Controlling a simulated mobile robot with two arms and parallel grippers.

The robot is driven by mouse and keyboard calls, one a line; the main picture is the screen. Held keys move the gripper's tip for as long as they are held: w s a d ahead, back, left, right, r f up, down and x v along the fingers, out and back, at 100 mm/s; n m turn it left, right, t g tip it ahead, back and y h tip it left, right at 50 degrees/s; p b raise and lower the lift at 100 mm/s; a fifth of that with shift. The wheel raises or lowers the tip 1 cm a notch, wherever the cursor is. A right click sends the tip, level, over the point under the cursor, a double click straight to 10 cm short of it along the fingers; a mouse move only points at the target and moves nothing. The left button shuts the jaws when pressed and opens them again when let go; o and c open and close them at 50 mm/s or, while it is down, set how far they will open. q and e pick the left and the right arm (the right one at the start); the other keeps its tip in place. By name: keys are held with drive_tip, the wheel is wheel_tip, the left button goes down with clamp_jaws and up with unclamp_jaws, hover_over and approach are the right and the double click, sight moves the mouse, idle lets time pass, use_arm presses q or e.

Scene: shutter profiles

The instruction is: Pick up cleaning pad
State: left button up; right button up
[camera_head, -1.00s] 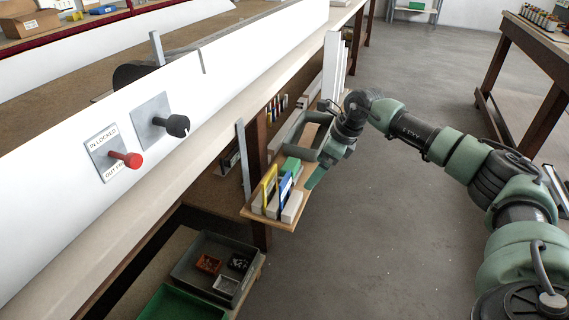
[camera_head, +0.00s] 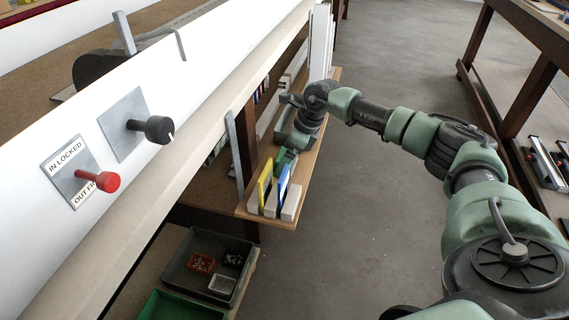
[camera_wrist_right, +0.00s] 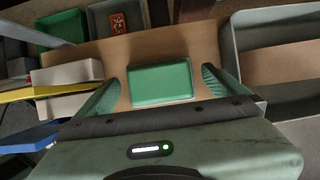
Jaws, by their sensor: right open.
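The cleaning pad appears to be the green block with a pale edge, lying flat on a narrow wooden shelf (camera_head: 265,221). In the right wrist view the pad (camera_wrist_right: 161,81) lies between the fingers of my right gripper (camera_wrist_right: 161,84). The fingers are spread, one on each side, with shelf surface showing beside the pad, so it is not clamped. In the head view my right gripper (camera_head: 288,150) is over the shelf and mostly hides the pad. My left gripper is not in view.
Beside the pad stand pale blocks with a yellow plate (camera_head: 264,185) and a blue plate (camera_head: 284,185). A grey tray (camera_wrist_right: 238,50) lies on the other side in the wrist view. A white panel with a red knob (camera_head: 107,181) and a black knob (camera_head: 158,130) rises at left.

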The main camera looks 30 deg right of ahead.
drive_tip(key=shift+w+a+f, duration=0.1)
drive_tip(key=shift+w+f, duration=0.05)
drive_tip(key=shift+f, duration=0.35)
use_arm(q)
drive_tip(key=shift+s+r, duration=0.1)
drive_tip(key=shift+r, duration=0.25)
use_arm(e)
drive_tip(key=c, duration=1.3)
drive_tip(key=shift+r, duration=0.1)
drive_tip(key=shift+r, duration=0.6)
use_arm(q)
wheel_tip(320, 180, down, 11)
drive_tip(key=p, duration=0.3)
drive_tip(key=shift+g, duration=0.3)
use_arm(e)
wheel_tip(320, 180, up, 19)
drive_tip(key=shift+f, duration=0.15)
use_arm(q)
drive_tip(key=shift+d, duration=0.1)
